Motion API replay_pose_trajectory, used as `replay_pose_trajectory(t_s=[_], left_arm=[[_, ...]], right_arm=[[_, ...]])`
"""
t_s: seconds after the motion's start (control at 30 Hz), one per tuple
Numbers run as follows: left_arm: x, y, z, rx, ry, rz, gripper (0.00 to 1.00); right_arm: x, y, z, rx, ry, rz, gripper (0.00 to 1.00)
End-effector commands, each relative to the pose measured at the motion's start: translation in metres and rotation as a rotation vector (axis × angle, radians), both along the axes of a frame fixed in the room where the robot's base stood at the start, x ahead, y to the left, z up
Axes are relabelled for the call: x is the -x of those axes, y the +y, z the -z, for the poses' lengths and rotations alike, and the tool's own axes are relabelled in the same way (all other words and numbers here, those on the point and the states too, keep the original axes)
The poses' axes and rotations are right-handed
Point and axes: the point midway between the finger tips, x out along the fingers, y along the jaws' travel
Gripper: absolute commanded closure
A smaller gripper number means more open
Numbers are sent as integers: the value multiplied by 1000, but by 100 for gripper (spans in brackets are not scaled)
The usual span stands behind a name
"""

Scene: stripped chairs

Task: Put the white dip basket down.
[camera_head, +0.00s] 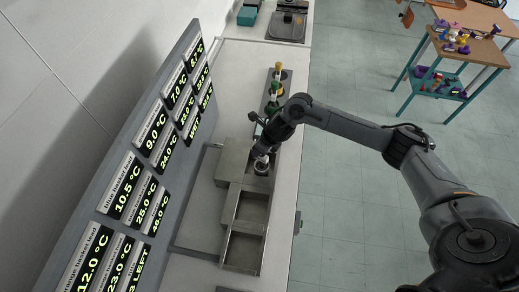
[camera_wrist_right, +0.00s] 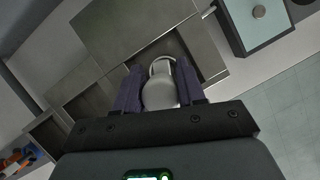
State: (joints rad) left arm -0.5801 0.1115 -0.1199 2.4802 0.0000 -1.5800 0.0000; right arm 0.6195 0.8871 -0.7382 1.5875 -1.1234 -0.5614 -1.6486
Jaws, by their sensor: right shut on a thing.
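My right gripper (camera_head: 263,155) is above the far right compartment of a steel bath unit (camera_head: 231,162). In the right wrist view my right gripper (camera_wrist_right: 160,88) has its two dark fingers on either side of the white dip basket (camera_wrist_right: 161,92), shut on it. The basket looks pale and rounded, with a loop at its far end. In the head view the basket (camera_head: 261,168) shows only as a small pale shape below the fingers, at the compartment opening. I cannot tell whether it touches the compartment floor. My left gripper is not in view.
A grey display board (camera_head: 150,165) with temperature readings stands along the left of the counter. A dark rack (camera_head: 285,90) with coloured-topped items stands beyond the bath unit. Other open compartments (camera_head: 243,250) lie nearer. A teal trolley (camera_head: 440,75) is at the far right.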

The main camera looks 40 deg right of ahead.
Motion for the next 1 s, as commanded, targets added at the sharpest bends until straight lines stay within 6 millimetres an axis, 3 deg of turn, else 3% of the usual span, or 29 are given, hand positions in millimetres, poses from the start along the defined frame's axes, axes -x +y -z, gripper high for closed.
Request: replay_pose_trajectory(t_s=[0.2,0.5,0.53,0.67,0.7,1.0], left_arm=[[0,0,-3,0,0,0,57],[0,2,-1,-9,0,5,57],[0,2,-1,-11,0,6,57],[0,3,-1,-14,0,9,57],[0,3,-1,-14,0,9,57],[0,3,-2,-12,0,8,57]], right_arm=[[0,0,17,0,-1,1,100],[0,0,19,0,-2,0,100],[0,0,19,1,0,0,59],[0,0,18,0,0,0,39],[0,0,18,0,0,0,35],[0,0,17,0,0,1,35]])
